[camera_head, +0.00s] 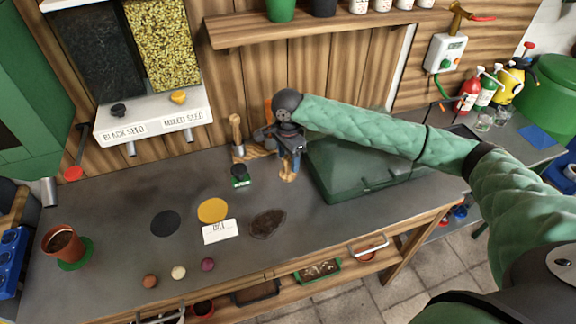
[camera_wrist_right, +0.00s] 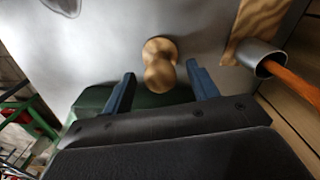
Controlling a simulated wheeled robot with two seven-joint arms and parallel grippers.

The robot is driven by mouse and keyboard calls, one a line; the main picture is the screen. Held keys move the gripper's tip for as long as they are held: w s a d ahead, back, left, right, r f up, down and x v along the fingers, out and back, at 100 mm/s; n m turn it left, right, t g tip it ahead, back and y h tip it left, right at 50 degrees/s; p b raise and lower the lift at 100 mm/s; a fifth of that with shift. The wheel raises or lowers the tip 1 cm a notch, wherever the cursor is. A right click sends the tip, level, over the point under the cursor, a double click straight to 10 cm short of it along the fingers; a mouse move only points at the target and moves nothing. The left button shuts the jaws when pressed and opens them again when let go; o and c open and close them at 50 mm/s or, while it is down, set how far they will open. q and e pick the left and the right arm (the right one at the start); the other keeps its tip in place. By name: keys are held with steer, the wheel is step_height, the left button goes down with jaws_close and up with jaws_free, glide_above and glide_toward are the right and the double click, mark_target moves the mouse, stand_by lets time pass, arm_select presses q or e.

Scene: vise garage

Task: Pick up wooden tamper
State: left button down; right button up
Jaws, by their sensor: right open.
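The wooden tamper (camera_head: 289,176) stands on the dark bench, mostly hidden under my right gripper (camera_head: 290,150) in the head view. In the right wrist view the tamper (camera_wrist_right: 160,76) is pale turned wood with a rounded knob and a round part beyond it. It lies between the two blue fingers of my right gripper (camera_wrist_right: 160,73). The fingers are apart, with a visible gap on each side of the tamper. My left gripper is in neither view.
A green lidded box (camera_head: 350,170) stands just right of my right gripper. A wooden tool holder (camera_head: 258,153) is close on the left, with an orange-handled tool (camera_wrist_right: 292,80) in the wrist view. A small dark-green pot (camera_head: 240,176) is nearby.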

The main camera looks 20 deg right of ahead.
steer(key=shift+f, duration=0.3)
steer(key=shift+c, duration=0.2)
steer(key=c, duration=1.1)
steer(key=shift+o, duration=0.2)
